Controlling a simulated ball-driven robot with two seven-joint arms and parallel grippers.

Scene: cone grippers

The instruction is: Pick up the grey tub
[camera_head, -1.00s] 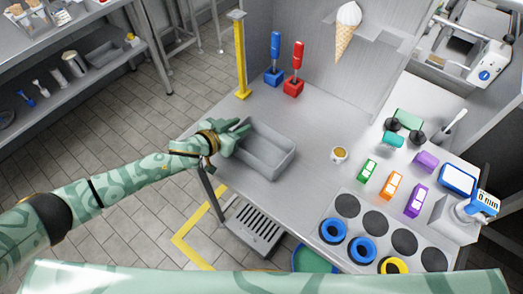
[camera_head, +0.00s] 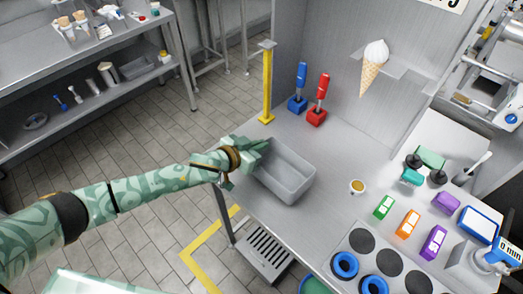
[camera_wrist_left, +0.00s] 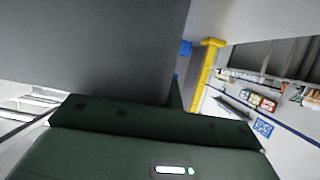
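The grey tub (camera_head: 293,190) is an open rectangular container near the left edge of the grey worktop (camera_head: 335,150). It looks upright and empty. My left gripper (camera_head: 262,145) is at the tub's left end, with its fingers at the rim. In the left wrist view a plain grey surface, probably the tub (camera_wrist_left: 100,40), fills the upper left, close against the dark green gripper. The fingertips are mostly hidden, so I cannot tell whether they are closed on the rim. My right gripper is not in view.
A yellow post (camera_head: 267,85), blue holder (camera_head: 298,103) and red holder (camera_head: 317,115) stand behind the tub. A small cup (camera_head: 357,187) is to its right, then green, orange and purple boxes. Bare worktop lies between tub and cup. Shelves (camera_head: 70,90) stand at the left.

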